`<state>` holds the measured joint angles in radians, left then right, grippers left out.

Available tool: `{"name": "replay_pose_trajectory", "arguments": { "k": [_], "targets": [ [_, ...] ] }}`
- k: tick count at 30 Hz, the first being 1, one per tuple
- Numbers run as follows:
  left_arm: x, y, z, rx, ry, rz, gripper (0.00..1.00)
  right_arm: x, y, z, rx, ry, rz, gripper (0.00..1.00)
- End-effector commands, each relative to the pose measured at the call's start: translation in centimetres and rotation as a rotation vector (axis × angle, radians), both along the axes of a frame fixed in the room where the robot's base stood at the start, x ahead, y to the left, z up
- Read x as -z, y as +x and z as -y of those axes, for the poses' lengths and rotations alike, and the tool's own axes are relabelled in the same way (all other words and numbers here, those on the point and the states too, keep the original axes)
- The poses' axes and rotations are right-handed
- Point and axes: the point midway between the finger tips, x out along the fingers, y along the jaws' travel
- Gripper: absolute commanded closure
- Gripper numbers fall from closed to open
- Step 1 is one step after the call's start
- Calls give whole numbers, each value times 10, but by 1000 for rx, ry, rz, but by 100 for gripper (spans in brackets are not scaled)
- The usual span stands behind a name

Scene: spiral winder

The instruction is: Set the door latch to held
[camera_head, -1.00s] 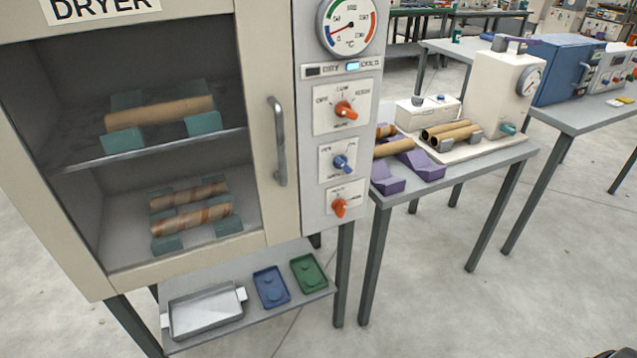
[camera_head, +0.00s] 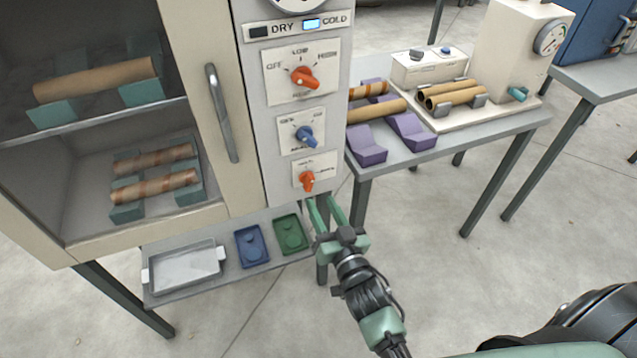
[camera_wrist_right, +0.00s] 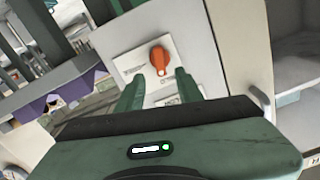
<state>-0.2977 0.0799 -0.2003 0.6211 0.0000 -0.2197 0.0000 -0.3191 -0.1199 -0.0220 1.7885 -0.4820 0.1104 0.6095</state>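The door latch knob (camera_head: 307,181) is the lowest knob on the dryer's control panel, orange, on a small white label plate; its printed words are too small to read surely. In the right wrist view the orange knob (camera_wrist_right: 159,58) stands just beyond my fingers. My right gripper (camera_head: 322,203) is open, its two green fingers pointing up at the panel just below the knob. The right wrist view shows the fingers (camera_wrist_right: 157,90) apart with nothing between them. The dryer door (camera_head: 198,100) looks closed, with a vertical grey handle (camera_head: 221,113). My left gripper is not in view.
Above the latch are a blue knob (camera_head: 305,135) and a larger orange heat knob (camera_head: 304,77). A shelf below holds a metal tray (camera_head: 185,269), a blue tray (camera_head: 251,247) and a green tray (camera_head: 291,234). A table with purple cradles (camera_head: 409,131) stands close on the right.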

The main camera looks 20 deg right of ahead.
Motion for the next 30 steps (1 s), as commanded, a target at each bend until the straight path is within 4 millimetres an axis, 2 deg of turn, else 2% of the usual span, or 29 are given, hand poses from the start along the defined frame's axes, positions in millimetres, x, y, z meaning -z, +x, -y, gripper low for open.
{"name": "replay_pose_trajectory", "arguments": {
  "k": [6,10,15,22,23,24,27,30],
  "targets": [
    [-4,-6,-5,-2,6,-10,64,-1,38,-1,0,-1,0,64],
    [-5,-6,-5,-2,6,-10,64,0,54,-1,1,-2,-1,64],
    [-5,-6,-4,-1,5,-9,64,1,64,-2,0,-1,-3,64],
    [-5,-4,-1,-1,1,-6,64,1,65,-2,0,-1,-3,64],
    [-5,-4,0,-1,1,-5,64,1,65,-2,0,-1,-3,66],
    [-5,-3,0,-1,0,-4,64,1,65,-2,0,-1,-3,78],
    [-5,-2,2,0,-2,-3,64,1,65,-2,0,-1,-3,100],
    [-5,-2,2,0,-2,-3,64,1,65,-2,0,-1,-3,100]
  ]
}}
